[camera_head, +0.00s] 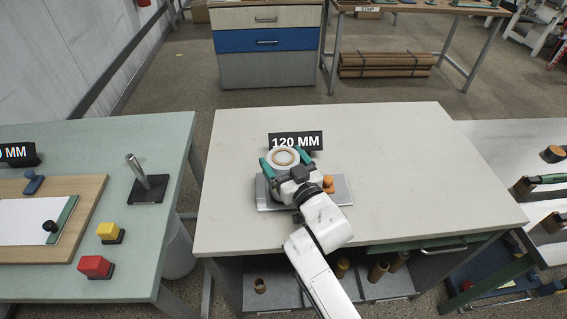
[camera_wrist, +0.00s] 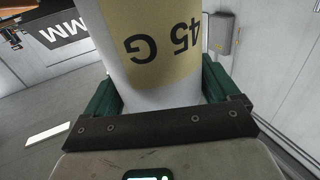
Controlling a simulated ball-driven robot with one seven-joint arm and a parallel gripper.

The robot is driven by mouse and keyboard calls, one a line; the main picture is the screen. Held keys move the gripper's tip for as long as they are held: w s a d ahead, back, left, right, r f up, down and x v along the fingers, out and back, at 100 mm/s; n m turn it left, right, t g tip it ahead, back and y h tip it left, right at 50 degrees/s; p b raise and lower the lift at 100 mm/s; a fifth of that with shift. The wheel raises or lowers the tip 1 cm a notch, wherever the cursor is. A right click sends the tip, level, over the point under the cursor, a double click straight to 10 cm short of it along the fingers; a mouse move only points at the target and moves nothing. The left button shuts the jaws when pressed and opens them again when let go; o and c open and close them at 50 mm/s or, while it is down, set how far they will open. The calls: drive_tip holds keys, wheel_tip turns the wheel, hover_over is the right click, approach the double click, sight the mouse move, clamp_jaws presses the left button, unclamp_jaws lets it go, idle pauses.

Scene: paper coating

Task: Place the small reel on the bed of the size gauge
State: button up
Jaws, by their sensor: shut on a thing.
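The small reel is a white roll with a brown core ring, held upright in my gripper (camera_head: 285,159) in the head view. In the wrist view the reel (camera_wrist: 172,98) fills the middle, with a tan label reading "45 G" upside down. The green fingers of my gripper (camera_wrist: 160,92) are shut on its two sides. The size gauge has a grey metal bed (camera_head: 340,196) and an orange part (camera_head: 328,184) on the bench. The reel is over or at the far part of the bed. My gripper hides its underside, so I cannot tell whether it touches.
A black "120 MM" sign (camera_head: 296,141) stands just behind the reel. The pale bench (camera_head: 420,170) is clear around the gauge. A green table (camera_head: 150,250) at left holds red and yellow blocks and a post on a black base. A grey table (camera_head: 510,140) stands at right.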

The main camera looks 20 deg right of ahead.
drive_tip(key=shift+f, duration=0.3)
drive_tip(key=shift+f, duration=0.15)
drive_tip(key=o, duration=1.4)
drive_tip(key=shift+r, duration=0.25)
drive_tip(key=s+b, duration=0.3)
drive_tip(key=s, duration=0.9)
drive_tip(key=shift+d+b, duration=0.4)
drive_tip(key=shift+d, duration=0.05)
